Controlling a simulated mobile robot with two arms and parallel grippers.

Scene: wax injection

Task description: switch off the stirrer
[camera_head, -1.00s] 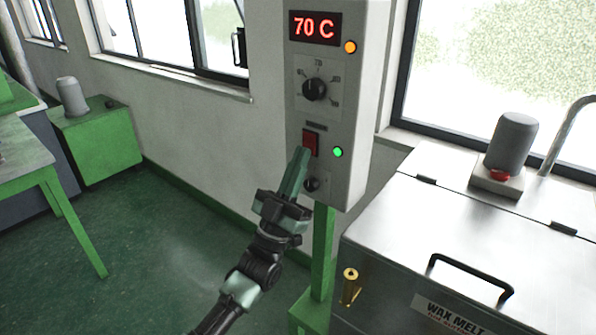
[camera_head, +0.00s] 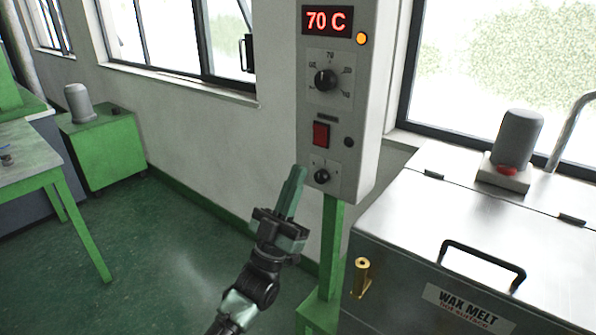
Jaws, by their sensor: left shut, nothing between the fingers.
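The grey control box (camera_head: 369,120) stands on a green post. On its front are a red rocker switch (camera_head: 321,134), a small dark lamp (camera_head: 348,142) beside it that is unlit, and a black knob (camera_head: 322,176) below. A larger dial (camera_head: 326,80) sits above, under a red display (camera_head: 327,21) reading 70 C. An orange lamp (camera_head: 362,39) is lit beside the display. My left gripper (camera_head: 298,172) is shut and empty, its tips below and left of the red switch, apart from it. My right gripper is not in view.
The metal wax melt tank (camera_head: 400,238) with a black handle (camera_head: 483,262), brass valve (camera_head: 361,277) and grey motor (camera_head: 518,138) stands at the right. A green table (camera_head: 30,165) and green cabinet (camera_head: 103,150) stand at the left. The green floor between is clear.

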